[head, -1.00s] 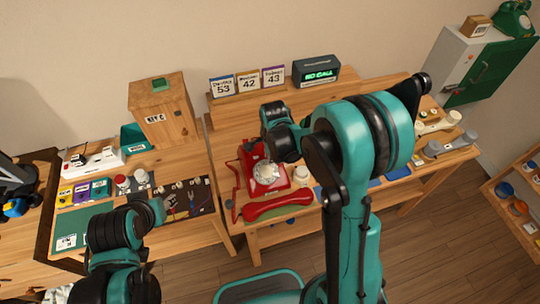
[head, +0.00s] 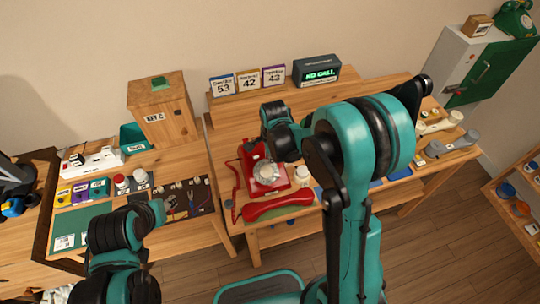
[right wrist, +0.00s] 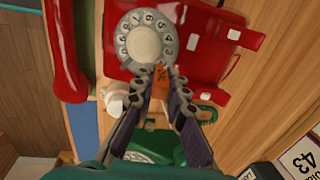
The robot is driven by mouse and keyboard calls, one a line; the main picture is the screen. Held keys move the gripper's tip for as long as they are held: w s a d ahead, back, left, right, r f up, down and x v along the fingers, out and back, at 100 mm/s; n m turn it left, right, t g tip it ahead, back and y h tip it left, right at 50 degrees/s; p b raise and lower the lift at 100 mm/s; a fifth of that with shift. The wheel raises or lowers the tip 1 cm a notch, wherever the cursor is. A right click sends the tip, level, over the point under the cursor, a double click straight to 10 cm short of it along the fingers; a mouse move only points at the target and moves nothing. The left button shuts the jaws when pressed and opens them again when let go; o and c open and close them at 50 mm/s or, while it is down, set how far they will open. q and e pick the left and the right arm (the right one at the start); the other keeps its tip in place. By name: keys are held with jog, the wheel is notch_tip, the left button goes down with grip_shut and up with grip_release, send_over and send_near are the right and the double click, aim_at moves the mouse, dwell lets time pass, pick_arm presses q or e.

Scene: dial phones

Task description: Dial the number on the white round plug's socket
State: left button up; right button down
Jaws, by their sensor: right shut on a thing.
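The red phone (head: 281,184) stands on the wooden table with its white dial (head: 267,172) facing up; the dial also shows in the right wrist view (right wrist: 145,42). Its red handset (head: 277,206) lies off the hook in front. My right gripper (right wrist: 161,76) is shut on an orange piece (right wrist: 161,84), its tips at the dial's lower edge. Contact with the dial is unclear. A white power strip (head: 96,160) with plugs lies on the left table; the plugs are too small to tell apart. My left gripper (head: 163,211) is over the left table, its fingers unclear.
Cards reading 53 (head: 223,86), 42 (head: 248,79) and 43 (head: 273,76) stand on the back shelf beside a display (head: 317,71) showing NO CALL. A white cup-like thing (head: 302,174) stands close right of the red phone. A wooden box (head: 160,112) stands at left.

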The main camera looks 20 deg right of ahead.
jog(key=shift+w+f+b, duration=0.2)
jog(key=shift+f+b, duration=0.2)
jog(key=shift+f, duration=0.05)
dwell(0.5)
jog(key=shift+s+d+f, duration=0.15)
jog(key=shift+s+d, duration=0.2)
jog(key=shift+d, duration=0.15)
jog(key=shift+s+d+f+b, duration=0.2)
jog(key=shift+s+d+b, duration=0.1)
jog(key=shift+s+b, duration=0.2)
jog(key=shift+s+d+f+b, duration=0.1)
jog(key=shift+s+f+b, duration=0.2)
jog(key=shift+s, duration=0.35)
